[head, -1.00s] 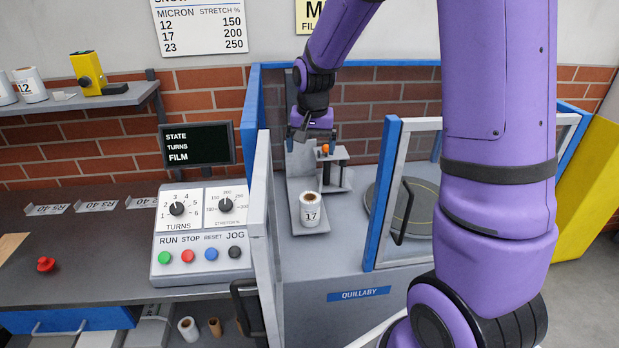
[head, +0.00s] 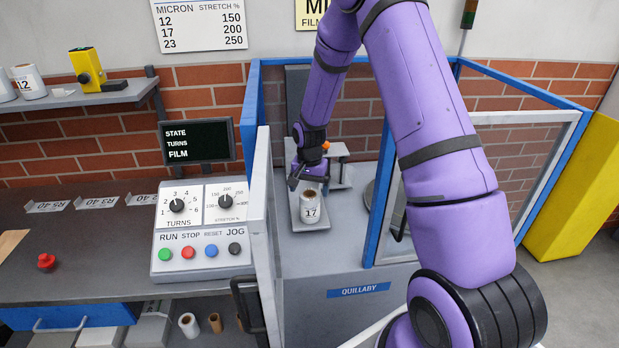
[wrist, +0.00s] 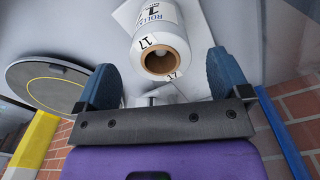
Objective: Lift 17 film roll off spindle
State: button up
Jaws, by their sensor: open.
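The 17 film roll (head: 311,206) stands upright on a grey carriage plate (head: 312,226) inside the wrapping machine. In the wrist view the white roll (wrist: 160,45) shows its brown cardboard core and a "17" label. My gripper (head: 305,180) is just above and slightly behind the roll in the head view. In the wrist view my gripper's (wrist: 165,82) two blue-padded fingers are spread wide, with the roll's end ahead of and between them. The fingers do not appear to touch the roll.
The blue-framed clear door (head: 480,190) stands right of the roll, and a white-edged panel (head: 259,220) stands to its left. A grey turntable (wrist: 47,86) lies to one side. A control box (head: 203,235) and a dark bench (head: 90,245) are at the left.

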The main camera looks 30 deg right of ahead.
aim_at(310, 202)
jog(key=shift+f, duration=3)
jog(key=shift+c, duration=0.4)
jog(key=c, duration=1.1)
jog(key=shift+o, duration=0.2)
jog(key=shift+r, duration=5.05)
